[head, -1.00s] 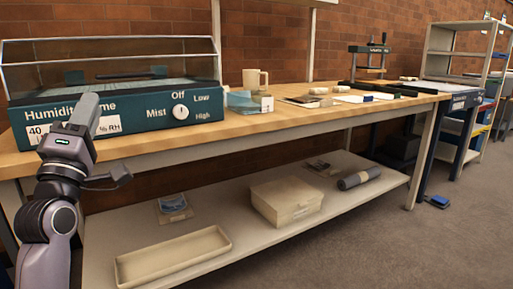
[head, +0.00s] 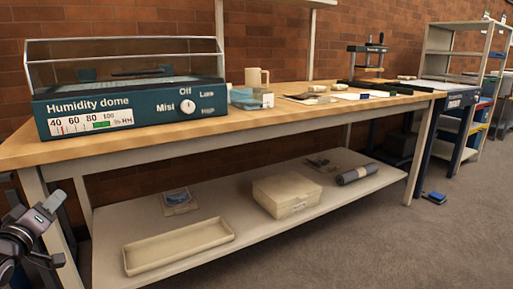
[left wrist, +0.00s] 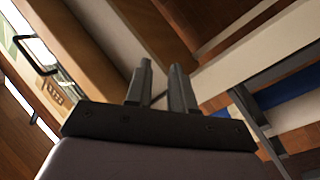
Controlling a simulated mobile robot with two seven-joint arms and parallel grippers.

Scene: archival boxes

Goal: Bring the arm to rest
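My left gripper (head: 52,205) is at the lower left of the head view, low beside the near left leg of the workbench and below its top. In the left wrist view its two fingers (left wrist: 161,82) stand apart with nothing between them. The arm behind it is mostly cut off by the picture's edge. My right gripper is in neither view. The humidity dome (head: 130,112), a teal box with a clear lid, a scale and a knob, stands on the left of the bench, apart from my gripper.
The wooden workbench (head: 265,118) runs along the brick wall. The floor (head: 400,250) in front is clear.

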